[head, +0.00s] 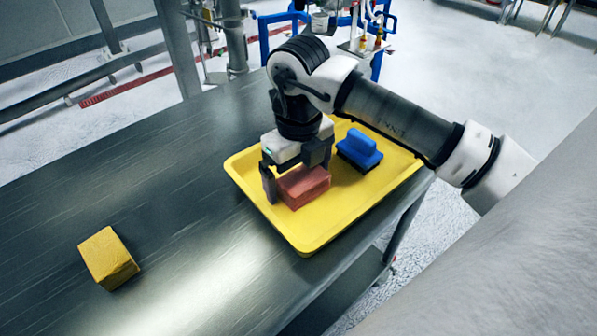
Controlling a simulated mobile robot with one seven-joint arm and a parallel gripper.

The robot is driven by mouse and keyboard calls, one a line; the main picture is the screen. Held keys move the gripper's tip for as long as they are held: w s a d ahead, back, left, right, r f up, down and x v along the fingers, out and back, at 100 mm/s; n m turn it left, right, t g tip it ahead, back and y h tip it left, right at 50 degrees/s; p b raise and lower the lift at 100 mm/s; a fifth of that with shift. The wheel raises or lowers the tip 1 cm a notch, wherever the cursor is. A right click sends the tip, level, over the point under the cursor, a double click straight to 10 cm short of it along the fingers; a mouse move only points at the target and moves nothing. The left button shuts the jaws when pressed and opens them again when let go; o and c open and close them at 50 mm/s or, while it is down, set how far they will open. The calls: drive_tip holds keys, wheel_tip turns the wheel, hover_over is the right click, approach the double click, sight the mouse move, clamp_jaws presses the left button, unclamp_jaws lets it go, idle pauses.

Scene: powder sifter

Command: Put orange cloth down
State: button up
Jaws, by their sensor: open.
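An orange-red block-shaped cloth (304,188) rests in the yellow tray (312,238), toward its left side. My gripper (292,184) is directly above the cloth, pointing down, with its fingers apart around it. One finger shows at the cloth's left side. The other is at the far right side and partly hidden. I cannot tell whether the fingers touch the cloth.
A blue brush with a handle (359,148) stands in the tray to the right of the cloth. A yellow block (108,258) lies on the metal table (190,220) at the lower left. The table between block and tray is clear. Blue-framed equipment (265,38) stands behind the table.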

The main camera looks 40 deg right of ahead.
sight(299, 173)
wheel_tip(299, 173, up, 12)
drive_tip(key=shift+r, duration=0.2)
idle(0.4)
idle(0.5)
